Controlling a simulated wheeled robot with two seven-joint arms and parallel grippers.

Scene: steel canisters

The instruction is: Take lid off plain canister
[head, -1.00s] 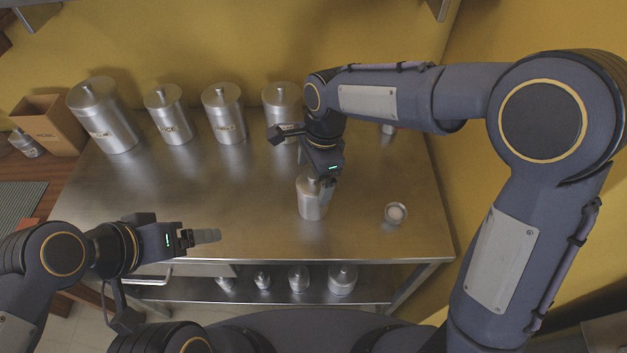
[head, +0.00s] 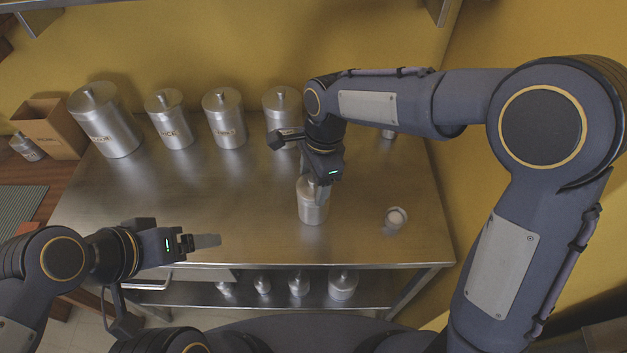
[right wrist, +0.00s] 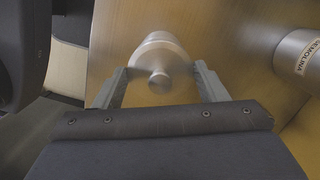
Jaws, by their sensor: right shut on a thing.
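The plain canister (head: 312,212) is a small steel cylinder without a visible label, upright near the middle of the steel table. Its round lid (right wrist: 160,55) with a small knob shows from above in the right wrist view and appears seated on the canister. My right gripper (head: 320,187) is over the canister from above. In the right wrist view its fingers (right wrist: 162,72) lie on either side of the lid, shut on it. The gripper hides part of the lid in the head view. My left gripper (head: 207,241) is over the table's front left edge, away from the canister; its finger gap is unclear.
Several large labelled canisters (head: 228,125) stand along the back of the table (head: 260,235). A cardboard box (head: 52,128) stands at left. Smaller canisters (head: 343,285) are on the lower shelf. The front middle of the table is clear.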

